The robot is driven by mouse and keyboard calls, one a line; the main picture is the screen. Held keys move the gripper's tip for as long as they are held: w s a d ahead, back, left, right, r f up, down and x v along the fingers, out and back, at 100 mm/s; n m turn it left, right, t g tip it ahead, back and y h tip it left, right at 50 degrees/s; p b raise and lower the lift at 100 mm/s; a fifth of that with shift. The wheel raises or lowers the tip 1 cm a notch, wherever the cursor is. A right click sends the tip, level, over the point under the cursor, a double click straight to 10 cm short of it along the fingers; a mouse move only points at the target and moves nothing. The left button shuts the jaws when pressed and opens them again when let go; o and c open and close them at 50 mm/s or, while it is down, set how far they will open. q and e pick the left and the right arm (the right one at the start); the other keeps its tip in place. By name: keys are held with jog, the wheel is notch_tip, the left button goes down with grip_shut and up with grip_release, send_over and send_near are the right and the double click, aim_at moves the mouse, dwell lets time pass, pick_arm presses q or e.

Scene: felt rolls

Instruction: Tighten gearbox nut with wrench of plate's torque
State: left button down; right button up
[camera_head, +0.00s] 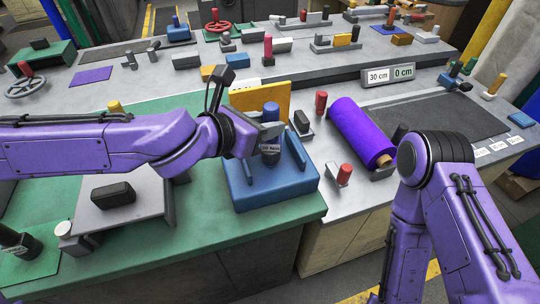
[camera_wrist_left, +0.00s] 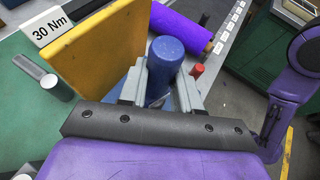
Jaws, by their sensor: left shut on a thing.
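My left gripper (camera_head: 268,134) is above the blue block (camera_head: 262,193), which seems to be the gearbox. It is shut on an upright wrench with a rounded blue handle (camera_head: 271,111). The handle also shows between the two grey fingers in the left wrist view (camera_wrist_left: 165,58). A small label (camera_head: 270,148) reading Nm sits below the fingers; its number is too small to read surely. The plate (camera_wrist_left: 47,26) reads 30 Nm in the left wrist view, beside a yellow board (camera_wrist_left: 98,50). The nut and the wrench's lower end are hidden. My right gripper is out of view.
A purple felt roll (camera_head: 358,128) lies right of the blue block. Small red-topped tools (camera_head: 321,103) stand between them. A dark box (camera_head: 113,194) sits on a grey stand at left. The green mat (camera_head: 205,235) is clear in front.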

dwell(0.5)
pick_arm(q)
notch_tip(320, 180, up, 7)
jog(key=p, duration=0.6)
jog(key=shift+r+p, duration=0.1)
jog(key=shift+p, duration=0.3)
